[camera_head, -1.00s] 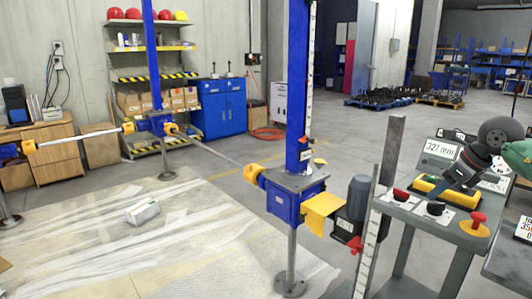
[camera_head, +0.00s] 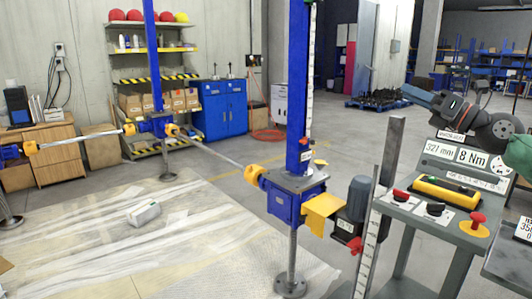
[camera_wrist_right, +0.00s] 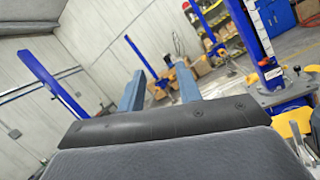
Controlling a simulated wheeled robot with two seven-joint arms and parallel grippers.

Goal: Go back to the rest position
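My right gripper (camera_head: 416,96) is raised above the control console (camera_head: 425,215) at the right, pointing left and away from its knobs. In the right wrist view its two blue-grey fingers (camera_wrist_right: 160,84) stand apart with nothing between them. My left gripper is in neither view. The console carries a red-topped knob (camera_head: 401,195), a black knob (camera_head: 436,208), a red button on a yellow base (camera_head: 474,228) and a yellow bar (camera_head: 447,191). A display reading 8 Nm (camera_head: 472,157) stands behind.
A blue screw jack (camera_head: 296,195) with a tall post stands left of the console, with a grey motor (camera_head: 359,197) beside it. A shaft (camera_head: 210,147) links it to a second jack (camera_head: 155,124). Open floor lies behind the console.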

